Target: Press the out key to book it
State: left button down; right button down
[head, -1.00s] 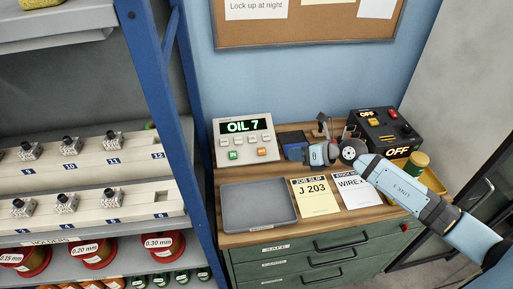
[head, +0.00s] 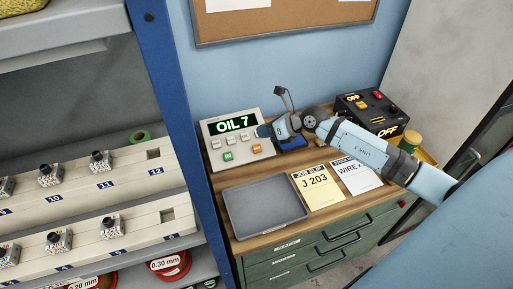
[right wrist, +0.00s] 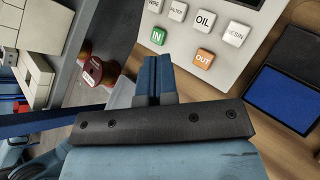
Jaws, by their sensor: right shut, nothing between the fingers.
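The booking panel (head: 208,128) stands at the back of the bench with its display (head: 233,124) lit "OIL 7". Its orange out key (head: 257,148) is at the lower right, and in the right wrist view the key (right wrist: 203,59) reads "OUT". The green in key (head: 228,156) is to its left. My right gripper (head: 262,131) is at the panel's right edge, just behind the out key in the picture. In the right wrist view its fingers (right wrist: 156,72) are shut and empty, between the in and out keys in the picture; contact cannot be told. My left gripper is not in view.
A grey tray (head: 232,209), a job slip (head: 318,189) and a wire slip (head: 356,177) lie in front. A blue pad (right wrist: 288,100) lies right of the panel. A black box (head: 367,110) reading "OFF" stands at right. A shelf with a blue post (head: 165,80) is at left.

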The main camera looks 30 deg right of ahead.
jog(key=f+b, duration=0.2)
jog(key=b, duration=0.5)
send_over(259, 150)
jog(key=f, duration=0.5)
jog(key=shift+s+a+f, duration=0.1)
jog(key=shift+s+f, duration=0.15)
jog(key=shift+s, duration=0.1)
jog(key=shift+w+f+b, duration=0.15)
jog(key=shift+f+b, duration=0.2)
jog(key=shift+b, duration=0.05)
dwell(0.8)
jog(key=shift+w+f, duration=0.2)
jog(key=shift+f, duration=0.15)
